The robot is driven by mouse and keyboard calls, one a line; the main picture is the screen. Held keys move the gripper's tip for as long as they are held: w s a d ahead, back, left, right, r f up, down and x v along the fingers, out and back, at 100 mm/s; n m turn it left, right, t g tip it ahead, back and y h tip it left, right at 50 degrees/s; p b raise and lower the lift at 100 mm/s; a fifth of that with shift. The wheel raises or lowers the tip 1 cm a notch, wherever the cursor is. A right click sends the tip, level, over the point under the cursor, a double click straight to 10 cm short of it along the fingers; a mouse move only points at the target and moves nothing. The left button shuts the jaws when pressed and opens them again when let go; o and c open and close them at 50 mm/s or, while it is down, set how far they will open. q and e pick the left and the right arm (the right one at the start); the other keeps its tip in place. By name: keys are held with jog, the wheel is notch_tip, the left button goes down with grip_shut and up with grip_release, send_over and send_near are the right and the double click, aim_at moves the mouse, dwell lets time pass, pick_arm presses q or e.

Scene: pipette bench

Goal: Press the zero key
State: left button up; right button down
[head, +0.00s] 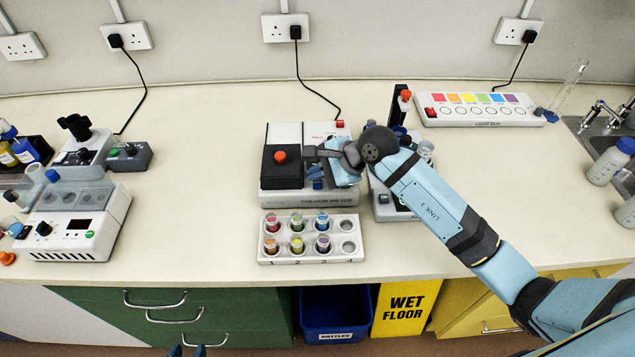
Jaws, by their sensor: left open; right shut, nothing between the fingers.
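No zero key can be made out in the head view. My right gripper (317,178) is shut and empty, low over the right part of a white-and-grey device (290,198) at the middle of the bench. The gripper and arm cover much of that device's right side; I cannot tell whether the fingertips touch it. A black block (283,171) with an orange-red knob (280,157) takes up the device's left side. A second grey device (381,208) is partly hidden behind my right arm. My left gripper (187,351) is open at the bottom edge, in front of the bench.
A white rack (348,254) with several coloured vials stands in front of the middle device. A light box (480,123) lies at the back right, near a sink (590,133). Other instruments, including a white one (75,237), stand at left. The bench between is clear.

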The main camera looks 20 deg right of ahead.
aim_at(319, 185)
jog(key=shift+f+b, duration=0.5)
jog(key=shift+f, duration=0.15)
dwell(0.6)
jog(key=shift+r, duration=0.1)
jog(key=shift+r+p, duration=0.45)
jog(key=shift+r, duration=0.45)
jog(key=shift+r, duration=0.1)
notch_tip(319, 185, up, 6)
jog(key=shift+f+p, duration=0.1)
jog(key=shift+p, duration=1.15)
jog(key=shift+d, duration=0.15)
